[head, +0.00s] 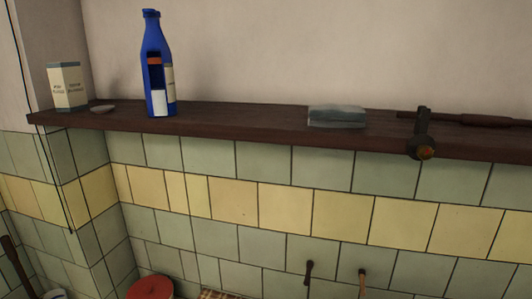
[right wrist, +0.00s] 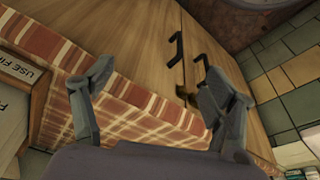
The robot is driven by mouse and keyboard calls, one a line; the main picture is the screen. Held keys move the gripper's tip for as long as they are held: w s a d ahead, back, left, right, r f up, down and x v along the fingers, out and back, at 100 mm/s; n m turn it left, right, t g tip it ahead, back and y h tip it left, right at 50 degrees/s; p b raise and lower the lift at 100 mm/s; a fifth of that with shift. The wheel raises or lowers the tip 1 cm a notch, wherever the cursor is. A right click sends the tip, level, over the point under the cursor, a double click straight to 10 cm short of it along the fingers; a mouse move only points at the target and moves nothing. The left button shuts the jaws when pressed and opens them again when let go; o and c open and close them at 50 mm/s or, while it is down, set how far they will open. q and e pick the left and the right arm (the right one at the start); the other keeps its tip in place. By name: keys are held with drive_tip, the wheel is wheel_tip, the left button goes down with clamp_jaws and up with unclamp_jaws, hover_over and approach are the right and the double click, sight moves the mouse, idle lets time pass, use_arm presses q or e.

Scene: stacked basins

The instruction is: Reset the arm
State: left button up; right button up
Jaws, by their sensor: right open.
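My right gripper (right wrist: 158,88) shows in the right wrist view with its two grey fingers spread wide apart. Nothing is between the fingers. Behind them are a red and white checked cloth (right wrist: 140,95) and a wooden panel (right wrist: 125,30) with dark handles (right wrist: 175,50). I cannot tell how far the fingers are from the cloth. Neither gripper shows in the head view, and my left gripper is in no view.
In the head view a dark wooden shelf (head: 250,125) runs along a tiled wall. It holds a blue bottle (head: 157,65), a small box (head: 67,86) and a grey block (head: 337,117). A red round object (head: 150,288) is below. A lettered box (right wrist: 22,75) is at the wrist view's left.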

drive_tip(key=s+f+g, duration=0.1)
drive_tip(key=s+f, duration=0.2)
drive_tip(key=f, duration=0.5)
drive_tip(key=s+f, duration=0.3)
drive_tip(key=f, duration=0.5)
drive_tip(key=s+d+f, duration=0.3)
drive_tip(key=s+f, duration=0.7)
drive_tip(key=s, duration=0.3)
drive_tip(key=shift+s+d+g, duration=0.2)
drive_tip(key=shift+s+g, duration=0.1)
drive_tip(key=shift+g, duration=0.1)
drive_tip(key=shift+d+n, duration=0.2)
drive_tip(key=shift+n, duration=0.1)
